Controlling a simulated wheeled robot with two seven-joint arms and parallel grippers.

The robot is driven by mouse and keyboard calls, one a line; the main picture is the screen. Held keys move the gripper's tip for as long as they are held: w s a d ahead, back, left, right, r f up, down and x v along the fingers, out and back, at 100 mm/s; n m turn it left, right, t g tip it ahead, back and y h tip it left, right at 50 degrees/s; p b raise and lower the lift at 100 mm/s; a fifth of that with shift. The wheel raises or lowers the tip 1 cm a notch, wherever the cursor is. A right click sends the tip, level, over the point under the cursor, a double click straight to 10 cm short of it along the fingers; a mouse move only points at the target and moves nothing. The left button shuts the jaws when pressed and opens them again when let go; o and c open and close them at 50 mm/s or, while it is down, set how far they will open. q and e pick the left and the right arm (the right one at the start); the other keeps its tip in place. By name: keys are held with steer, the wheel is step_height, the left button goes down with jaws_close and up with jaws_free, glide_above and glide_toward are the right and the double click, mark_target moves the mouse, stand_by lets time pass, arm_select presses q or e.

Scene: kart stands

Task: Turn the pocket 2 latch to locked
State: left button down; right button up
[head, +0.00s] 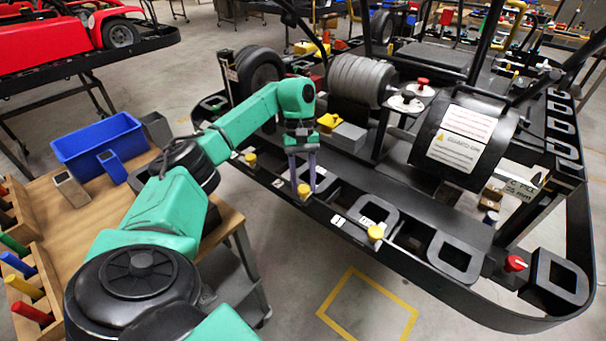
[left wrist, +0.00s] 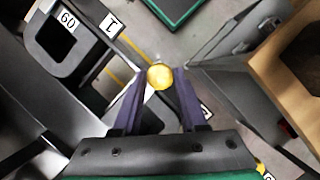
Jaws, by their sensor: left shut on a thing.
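A row of latches with round knobs runs along the front rail of the black kart stand (head: 470,302). Yellow knobs show at the left (head: 250,159) and the middle (head: 375,232), and a red knob (head: 515,263) at the right. My left gripper (head: 303,176) points down at the rail, shut on another yellow latch knob (head: 304,191). In the left wrist view this knob (left wrist: 160,77) sits between the two purple fingertips (left wrist: 160,88). I cannot read which pocket number belongs to it. My right gripper is not in view.
Black square pocket frames (head: 455,256) line the stand beside the rail. A motor-like drum with a guard label (head: 465,140) and a ribbed grey cylinder (head: 358,80) stand behind. A wooden bench with a blue bin (head: 100,143) is at the left. The floor in front is clear.

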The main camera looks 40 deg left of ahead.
mark_target(304, 187)
arm_select(q)
steer(key=shift+w+r+m, duration=0.1)
steer(key=shift+m, duration=0.4)
steer(key=shift+c, duration=2.3)
jaws_free()
steer(key=v, duration=0.3)
steer(key=p+v, duration=0.7)
steer(key=v, duration=0.4)
steer(key=shift+r, duration=0.3)
steer(key=shift+w+d, duration=0.1)
